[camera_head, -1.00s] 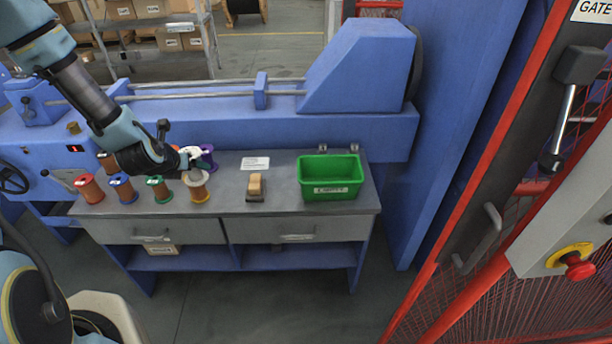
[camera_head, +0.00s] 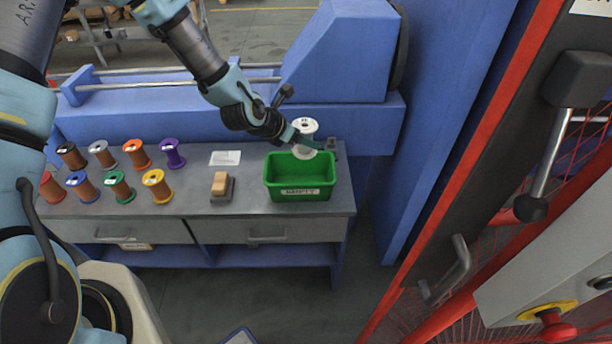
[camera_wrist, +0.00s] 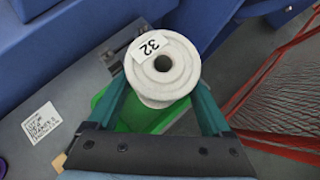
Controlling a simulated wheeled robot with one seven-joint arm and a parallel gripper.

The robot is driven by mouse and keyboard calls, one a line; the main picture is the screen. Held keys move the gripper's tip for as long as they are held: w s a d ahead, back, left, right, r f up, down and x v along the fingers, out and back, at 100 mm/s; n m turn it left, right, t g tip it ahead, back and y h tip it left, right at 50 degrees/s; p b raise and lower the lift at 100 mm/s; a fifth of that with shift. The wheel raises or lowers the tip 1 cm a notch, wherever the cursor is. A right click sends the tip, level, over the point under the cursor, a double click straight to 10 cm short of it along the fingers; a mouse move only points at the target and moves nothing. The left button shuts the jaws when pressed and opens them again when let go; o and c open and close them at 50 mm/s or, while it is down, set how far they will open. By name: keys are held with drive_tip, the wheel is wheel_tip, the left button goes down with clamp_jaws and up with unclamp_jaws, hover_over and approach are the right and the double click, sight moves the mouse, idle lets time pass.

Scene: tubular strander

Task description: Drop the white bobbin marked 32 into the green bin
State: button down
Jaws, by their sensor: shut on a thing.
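The white bobbin (camera_head: 305,127) is held by my gripper (camera_head: 299,141) above the green bin. In the wrist view the white bobbin (camera_wrist: 161,67) shows its "32" label between the two teal fingers of my gripper (camera_wrist: 163,95). The green bin (camera_head: 300,195) stands at the right end of the bench, with a label on its front. The bobbin's lower flange appears over the bin's back part, around rim height or above; the exact gap cannot be told. In the wrist view the green bin (camera_wrist: 130,115) is partly hidden behind the bobbin and the gripper.
Several coloured bobbins stand in two rows at the bench's left, among them a yellow one (camera_head: 157,186) and a purple one (camera_head: 172,153). A brush-like block (camera_head: 221,186) and a paper card (camera_head: 225,158) lie between them and the bin. Blue machinery (camera_head: 340,60) rises behind.

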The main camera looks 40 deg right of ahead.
sight(296, 152)
drive_tip(key=shift+f+b, duration=2.1)
drive_tip(key=shift+f, duration=0.85)
unclamp_jaws()
drive_tip(key=shift+a+r, duration=0.1)
drive_tip(key=b+v, duration=0.2)
drive_tip(key=v, duration=0.8)
drive_tip(key=shift+a+r, duration=0.2)
drive_tip(key=shift+r, duration=0.05)
